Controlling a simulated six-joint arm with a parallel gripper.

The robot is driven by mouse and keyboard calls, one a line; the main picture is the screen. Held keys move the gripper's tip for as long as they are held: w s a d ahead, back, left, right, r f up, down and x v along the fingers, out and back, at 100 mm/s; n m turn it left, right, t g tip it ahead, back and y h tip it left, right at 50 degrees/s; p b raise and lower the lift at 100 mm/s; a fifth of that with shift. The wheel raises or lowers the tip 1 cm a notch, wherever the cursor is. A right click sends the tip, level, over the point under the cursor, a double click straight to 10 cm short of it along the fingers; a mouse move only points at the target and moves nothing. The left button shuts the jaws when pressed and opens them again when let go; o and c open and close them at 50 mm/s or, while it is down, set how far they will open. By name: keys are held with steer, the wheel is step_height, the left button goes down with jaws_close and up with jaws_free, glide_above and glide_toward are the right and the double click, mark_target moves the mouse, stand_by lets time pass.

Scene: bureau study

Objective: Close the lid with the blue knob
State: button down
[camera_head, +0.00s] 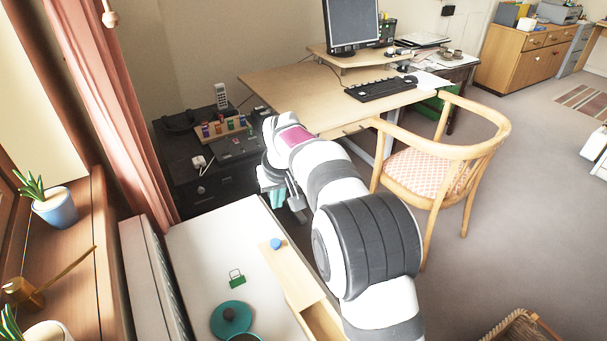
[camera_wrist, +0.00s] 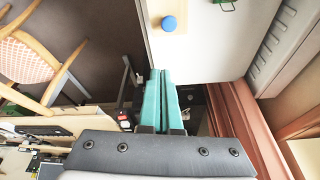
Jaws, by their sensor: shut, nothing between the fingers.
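The blue knob (camera_head: 276,243) stands on a pale wooden lid (camera_head: 291,272) on the white tabletop. An open wooden compartment (camera_head: 322,321) shows at the lid's near end, partly hidden behind my arm. In the wrist view the blue knob (camera_wrist: 169,23) and part of the lid (camera_wrist: 154,48) show at the top, beyond my fingertips.
A green padlock-like object (camera_head: 237,281) and a teal round lidded pot (camera_head: 231,318) are left of the lid on the white tabletop (camera_head: 207,252). A black cabinet (camera_head: 198,190) stands beyond. A wooden chair (camera_head: 440,165) and desk (camera_head: 300,90) are to the right.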

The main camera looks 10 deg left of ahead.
steer(key=shift+n, duration=0.3)
steer(key=x, duration=0.4)
steer(key=s+x, duration=0.1)
steer(key=x, duration=0.6)
steer(key=shift+s+a+f, duration=0.2)
steer(key=shift+a+f, duration=0.05)
steer(key=shift+f, duration=0.2)
steer(key=shift+s+d+f, duration=0.15)
steer(key=shift+s+d, duration=0.15)
steer(key=shift+s, duration=0.15)
glide_above(302, 282)
steer(key=s+d, duration=0.1)
steer(key=s, duration=0.1)
steer(key=shift+w, duration=0.2)
